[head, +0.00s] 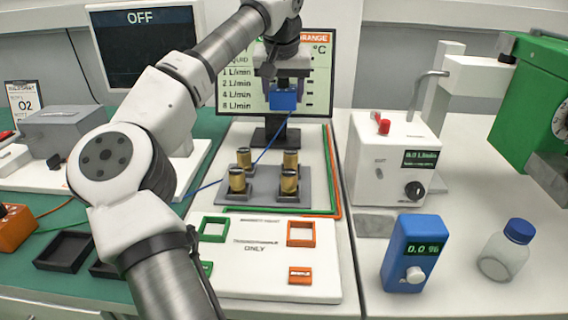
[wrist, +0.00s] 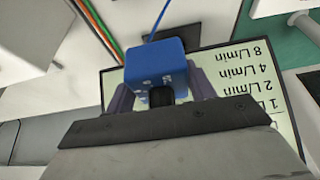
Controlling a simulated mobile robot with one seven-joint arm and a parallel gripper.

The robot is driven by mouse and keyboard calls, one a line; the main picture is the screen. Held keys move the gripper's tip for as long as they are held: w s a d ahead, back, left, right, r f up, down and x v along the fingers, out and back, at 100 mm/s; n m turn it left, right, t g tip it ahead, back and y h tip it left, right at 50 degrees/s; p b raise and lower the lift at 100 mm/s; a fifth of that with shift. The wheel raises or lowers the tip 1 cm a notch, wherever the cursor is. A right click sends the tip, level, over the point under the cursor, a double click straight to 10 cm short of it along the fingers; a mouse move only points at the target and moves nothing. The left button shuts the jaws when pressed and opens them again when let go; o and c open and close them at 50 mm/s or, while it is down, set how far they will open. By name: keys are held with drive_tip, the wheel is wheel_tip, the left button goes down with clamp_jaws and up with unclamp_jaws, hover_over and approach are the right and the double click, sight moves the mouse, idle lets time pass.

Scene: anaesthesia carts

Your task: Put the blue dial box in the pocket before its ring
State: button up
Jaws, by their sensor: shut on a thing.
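The blue dial box (head: 283,100) is held up in front of the monitor, and a thin blue cable runs from it down to the left. My gripper (head: 283,86) is shut on it. In the wrist view the box (wrist: 153,58) sits between both fingers, with a black knob-like part facing my gripper. Two black open pockets lie on the green mat at left: one (head: 63,251) shows whole and looks empty, the other (head: 103,269) is partly hidden by my arm. I cannot make out a ring for certain.
An orange box (head: 14,228) with a black knob stands at far left. Several gold cylinders stand on a grey plate (head: 262,199) below the held box. A larger blue display box (head: 412,253) and a bottle (head: 507,250) stand at right. A white board (head: 270,270) lies in front.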

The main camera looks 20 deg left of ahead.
wheel_tip(320, 180, down, 13)
drive_tip(key=shift+s+b, duration=0.1)
drive_tip(key=shift+b, duration=0.8)
drive_tip(key=w+d, duration=0.1)
drive_tip(key=w+d+f, duration=0.1)
drive_tip(key=d, duration=0.1)
drive_tip(key=shift+w+d, duration=0.15)
drive_tip(key=shift+d, duration=0.05)
drive_tip(key=shift+f, duration=0.15)
drive_tip(key=o, duration=1.4)
drive_tip(key=shift+f, duration=0.15)
